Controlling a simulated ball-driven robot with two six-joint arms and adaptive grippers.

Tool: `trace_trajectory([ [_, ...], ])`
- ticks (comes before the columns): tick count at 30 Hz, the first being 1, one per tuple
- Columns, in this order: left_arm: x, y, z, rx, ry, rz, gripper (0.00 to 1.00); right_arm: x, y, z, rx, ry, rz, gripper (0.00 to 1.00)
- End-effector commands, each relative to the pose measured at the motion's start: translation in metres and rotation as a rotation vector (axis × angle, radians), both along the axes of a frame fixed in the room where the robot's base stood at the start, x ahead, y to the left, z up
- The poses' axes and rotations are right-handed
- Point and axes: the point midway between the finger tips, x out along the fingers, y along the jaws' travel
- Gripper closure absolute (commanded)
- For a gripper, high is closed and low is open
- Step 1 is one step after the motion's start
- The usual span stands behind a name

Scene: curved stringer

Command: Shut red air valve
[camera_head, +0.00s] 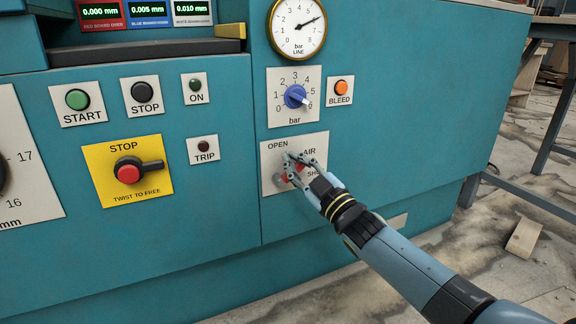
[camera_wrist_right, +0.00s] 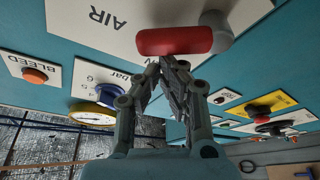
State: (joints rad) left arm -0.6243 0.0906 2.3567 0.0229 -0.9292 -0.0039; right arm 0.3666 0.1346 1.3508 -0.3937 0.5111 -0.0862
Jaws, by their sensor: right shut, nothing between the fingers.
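The red air valve (camera_head: 284,179) sits on a white plate (camera_head: 318,144) marked OPEN, AIR and a partly covered SHUT. In the head view my right gripper covers much of its handle. In the right wrist view the red handle (camera_wrist_right: 175,41) extends left from a grey hub (camera_wrist_right: 215,30), toward the upside-down AIR label. My right gripper (camera_head: 287,157) is shut with nothing between its fingers. Its fingertips in the wrist view (camera_wrist_right: 172,63) are right by the handle; I cannot tell whether they touch it. My left gripper is not in view.
Above the valve are a blue bar knob (camera_head: 295,96), an orange BLEED button (camera_head: 341,88) and a line gauge (camera_head: 297,28). To the left are a red-and-black STOP switch (camera_head: 130,172) on yellow and a TRIP lamp (camera_head: 203,146). A wood block (camera_head: 523,238) lies on the floor.

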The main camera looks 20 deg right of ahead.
Motion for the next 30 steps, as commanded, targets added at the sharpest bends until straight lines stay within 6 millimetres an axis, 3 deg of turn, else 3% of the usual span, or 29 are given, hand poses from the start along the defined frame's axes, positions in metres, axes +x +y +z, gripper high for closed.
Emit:
trace_trajectory([
  [15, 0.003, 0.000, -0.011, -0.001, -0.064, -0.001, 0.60, 0.001, -0.022, -0.016, 0.450, 0.016, -0.001, 1.00],
  [30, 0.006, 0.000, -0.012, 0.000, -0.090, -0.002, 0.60, 0.001, -0.029, -0.025, 0.645, 0.023, -0.001, 1.00],
])
